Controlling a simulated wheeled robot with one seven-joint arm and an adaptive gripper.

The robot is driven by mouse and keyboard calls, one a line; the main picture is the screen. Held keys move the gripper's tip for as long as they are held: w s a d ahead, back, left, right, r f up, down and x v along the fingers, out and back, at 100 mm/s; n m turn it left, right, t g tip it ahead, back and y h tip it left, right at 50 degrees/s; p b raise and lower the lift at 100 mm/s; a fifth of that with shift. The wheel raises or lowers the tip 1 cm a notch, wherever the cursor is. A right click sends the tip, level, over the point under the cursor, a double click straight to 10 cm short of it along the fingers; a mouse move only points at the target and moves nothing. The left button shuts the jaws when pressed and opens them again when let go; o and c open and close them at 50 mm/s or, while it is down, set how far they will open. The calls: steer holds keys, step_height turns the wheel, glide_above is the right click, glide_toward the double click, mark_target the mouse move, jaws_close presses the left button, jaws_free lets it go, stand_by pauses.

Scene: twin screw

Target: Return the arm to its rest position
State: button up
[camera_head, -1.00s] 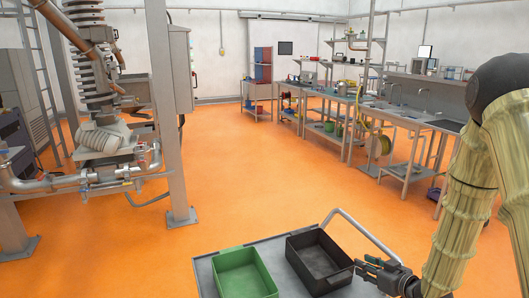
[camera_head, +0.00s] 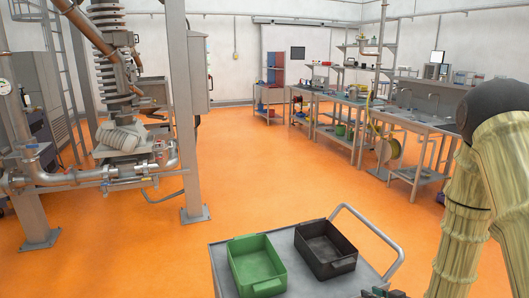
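My arm, in a pale yellow ribbed cover with a dark joint, is folded at the right side of the head view. My gripper (camera_head: 384,293) shows only as small dark parts at the bottom edge, by the cart's right side; the rest is cut off. I cannot tell whether it is open or shut, and I see nothing held in it.
A grey cart (camera_head: 222,282) with a curved handle carries a green bin (camera_head: 257,263) and a black bin (camera_head: 325,249), both apparently empty. Steel piping and a post (camera_head: 186,130) stand at left. Benches (camera_head: 412,122) line the right. Open orange floor (camera_head: 270,175) lies between.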

steer(key=s+a+f+m+g+h, duration=0.1)
steer(key=s+a+f+g, duration=0.2)
steer(key=s+f, duration=0.4)
steer(key=s+a+f+m+g+h, duration=0.1)
steer(key=s+a+f+g, duration=0.2)
steer(key=s, duration=1.4)
steer(key=s+a+f+m+g+h, duration=0.1)
steer(key=s+a+f+g, duration=0.3)
steer(key=s+f, duration=0.8)
steer(key=shift+s+g+h, duration=0.2)
steer(key=shift+g+h, duration=0.2)
steer(key=shift+g, duration=0.1)
steer(key=shift+f, duration=0.1)
